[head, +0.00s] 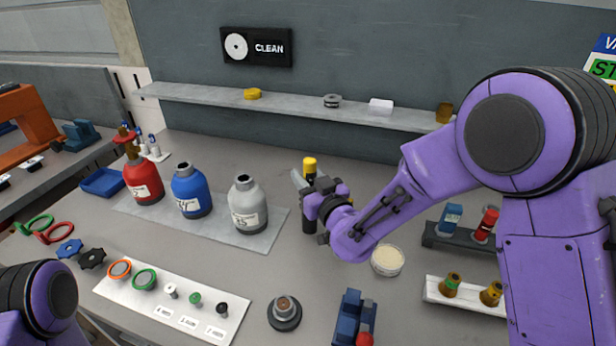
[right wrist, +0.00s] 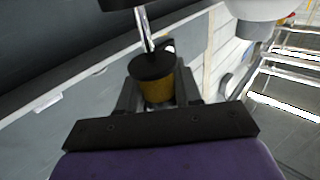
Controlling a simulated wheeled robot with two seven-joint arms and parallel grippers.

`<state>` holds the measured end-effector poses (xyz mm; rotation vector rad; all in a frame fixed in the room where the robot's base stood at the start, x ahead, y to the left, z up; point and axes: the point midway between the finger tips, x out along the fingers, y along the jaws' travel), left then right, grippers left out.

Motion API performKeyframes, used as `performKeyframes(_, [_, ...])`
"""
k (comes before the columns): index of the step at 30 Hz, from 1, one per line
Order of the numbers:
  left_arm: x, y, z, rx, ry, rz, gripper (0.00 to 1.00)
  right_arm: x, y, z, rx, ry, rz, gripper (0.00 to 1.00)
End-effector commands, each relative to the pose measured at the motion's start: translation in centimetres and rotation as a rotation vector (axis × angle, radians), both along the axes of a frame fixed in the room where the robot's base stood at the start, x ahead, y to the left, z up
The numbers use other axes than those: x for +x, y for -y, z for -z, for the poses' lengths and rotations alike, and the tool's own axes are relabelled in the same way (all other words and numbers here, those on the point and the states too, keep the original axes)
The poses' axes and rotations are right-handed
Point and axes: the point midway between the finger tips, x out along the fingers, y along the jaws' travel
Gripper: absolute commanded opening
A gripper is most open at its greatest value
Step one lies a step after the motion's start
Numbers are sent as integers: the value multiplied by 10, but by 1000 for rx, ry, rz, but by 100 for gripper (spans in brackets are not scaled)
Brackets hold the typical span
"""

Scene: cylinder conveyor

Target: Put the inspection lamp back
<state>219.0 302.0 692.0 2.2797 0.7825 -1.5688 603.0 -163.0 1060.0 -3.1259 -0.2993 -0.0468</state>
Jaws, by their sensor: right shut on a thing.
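The inspection lamp looks to be the black and yellow upright cylinder (head: 310,165) in the head view, in front of the back wall and right of the grey bottle. My right gripper (head: 312,205) is shut on it, with its black lower part showing below the fingers. In the right wrist view the lamp's yellow section (right wrist: 156,90) sits between the fingers, with a black collar and a silver rod above. The head view does not show clearly whether its foot touches the table. My left gripper is out of view; only part of the left arm shows at lower left.
Red (head: 143,183), blue (head: 190,193) and grey (head: 247,206) bottles stand on a grey mat left of the lamp. A shelf (head: 300,108) runs behind. A round dish (head: 387,260), small racks (head: 465,297) and a dark round stand (head: 284,313) are nearby.

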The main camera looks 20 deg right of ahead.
Motion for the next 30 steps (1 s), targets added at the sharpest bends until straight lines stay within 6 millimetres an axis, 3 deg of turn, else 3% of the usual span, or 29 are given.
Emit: performKeyframes(30, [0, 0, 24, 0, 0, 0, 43, 0, 0, 27, 0, 1, 0, 0])
